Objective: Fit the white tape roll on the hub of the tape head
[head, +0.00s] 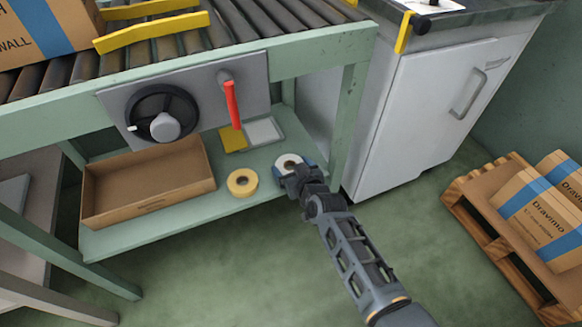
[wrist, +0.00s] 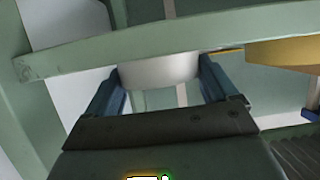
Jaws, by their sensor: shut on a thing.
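The white tape roll (head: 287,159) is at the front right of the green lower shelf. My gripper (head: 297,174) reaches it from the front and hides part of it. In the wrist view the white roll (wrist: 160,71) sits between the two blue fingers of my gripper (wrist: 160,85), which is shut on it. A green shelf edge crosses just above the roll there. I cannot tell whether the roll touches the shelf. A black knob-like part with a yellow bar (head: 403,32) shows at the top edge, on the grey cabinet; I cannot tell if it belongs to the tape head.
A tan tape roll (head: 242,182) lies left of the white one. An open cardboard box (head: 150,205) stands at the shelf's left. A red lever (head: 233,104) and black handwheel (head: 140,105) are above. A pallet (head: 480,225) with cartons stands right; the floor between is clear.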

